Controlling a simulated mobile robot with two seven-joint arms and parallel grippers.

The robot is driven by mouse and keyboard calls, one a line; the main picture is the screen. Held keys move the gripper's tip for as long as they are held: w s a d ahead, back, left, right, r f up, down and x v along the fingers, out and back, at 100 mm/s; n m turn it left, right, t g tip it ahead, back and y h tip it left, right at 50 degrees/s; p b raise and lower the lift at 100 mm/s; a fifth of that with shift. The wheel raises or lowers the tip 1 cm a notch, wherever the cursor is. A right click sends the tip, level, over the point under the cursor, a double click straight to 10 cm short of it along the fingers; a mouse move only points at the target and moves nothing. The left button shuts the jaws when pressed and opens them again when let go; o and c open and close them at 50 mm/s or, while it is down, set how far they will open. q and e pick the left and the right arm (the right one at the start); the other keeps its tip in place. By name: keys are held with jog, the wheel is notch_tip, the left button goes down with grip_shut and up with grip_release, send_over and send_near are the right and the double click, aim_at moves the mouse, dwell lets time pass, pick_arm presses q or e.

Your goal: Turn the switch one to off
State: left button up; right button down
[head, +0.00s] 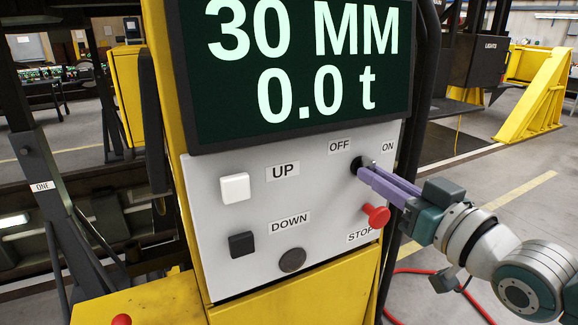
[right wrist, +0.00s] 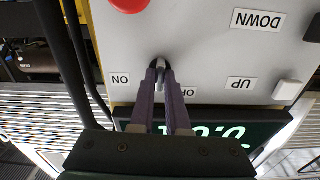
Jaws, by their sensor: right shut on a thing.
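The black rotary switch (head: 356,163) sits at the upper right of the grey control panel (head: 215,215), between the OFF label (head: 340,146) and the ON label (head: 388,148). My right gripper (head: 366,174) reaches it from the right with its purple fingers. In the right wrist view the switch (right wrist: 157,62) shows upside down at the fingertips, and the gripper (right wrist: 160,72) is shut on its handle. The fingers partly hide the switch, and I cannot tell exactly which way its handle points. My left gripper is in neither view.
A red STOP button (head: 376,215) sticks out just below my right fingers. A white UP button (head: 235,188) and a black DOWN button (head: 242,244) are farther left. The display (head: 290,120) above reads 30 MM and 0.0 t. Black cables (head: 412,130) run along the panel's right side.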

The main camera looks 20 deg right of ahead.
jog(key=shift+n, duration=0.5)
jog(key=c, duration=0.9)
grip_release()
jog(key=s, duration=1)
jog(key=shift+d, duration=0.35)
